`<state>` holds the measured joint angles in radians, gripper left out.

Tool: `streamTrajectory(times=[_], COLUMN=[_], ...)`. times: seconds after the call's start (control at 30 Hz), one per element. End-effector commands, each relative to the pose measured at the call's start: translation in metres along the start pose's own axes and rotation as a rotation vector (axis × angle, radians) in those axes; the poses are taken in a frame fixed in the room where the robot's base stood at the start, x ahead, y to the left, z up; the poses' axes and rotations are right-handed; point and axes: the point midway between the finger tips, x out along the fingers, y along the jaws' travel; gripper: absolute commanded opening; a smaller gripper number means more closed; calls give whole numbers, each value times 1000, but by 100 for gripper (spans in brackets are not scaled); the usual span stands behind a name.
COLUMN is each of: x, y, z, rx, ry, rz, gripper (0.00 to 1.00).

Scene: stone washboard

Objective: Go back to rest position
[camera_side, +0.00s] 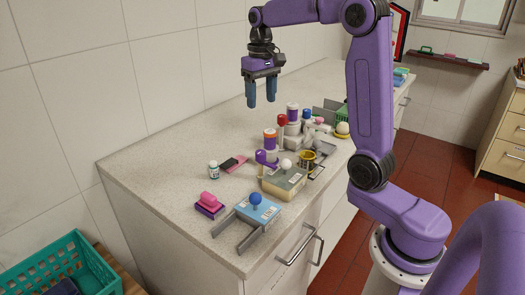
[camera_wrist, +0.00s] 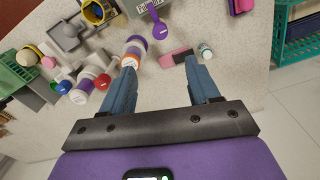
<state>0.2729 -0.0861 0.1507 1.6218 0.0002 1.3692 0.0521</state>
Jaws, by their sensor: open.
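My gripper (camera_side: 262,92) hangs in the air above the back part of the stone counter (camera_side: 160,155), with its two blue fingers pointing down. The fingers are apart with nothing between them. The wrist view also shows my gripper (camera_wrist: 162,80) open, with bare speckled counter (camera_wrist: 160,95) between and beyond the fingers. The objects on the counter stand below and apart from the fingers.
A blue-knobbed block (camera_side: 257,208), a beige box with a white knob (camera_side: 284,178), a pink-handled brush (camera_side: 208,203) and a small bottle (camera_side: 213,170) stand near the front. Bottles (camera_side: 292,115) and a grey tray (camera_side: 323,150) crowd the right side. The counter's left is clear.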

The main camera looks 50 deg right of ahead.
Motion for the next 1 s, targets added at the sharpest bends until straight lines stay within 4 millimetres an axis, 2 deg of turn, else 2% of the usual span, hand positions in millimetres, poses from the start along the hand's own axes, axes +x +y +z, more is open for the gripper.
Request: streamTrajectory(times=[0.17, 0.37, 0.5, 0.7, 1.0], x=[4, 16, 25, 39, 62], y=[-17, -56, -78, -102, -114], z=[9, 40, 69, 116, 194], rx=[-67, -245, -376, -564, -845], ry=[2, 5, 8, 12, 16], rz=[0, -1, -2, -4, -9], gripper=[61, 61, 61, 61, 61])
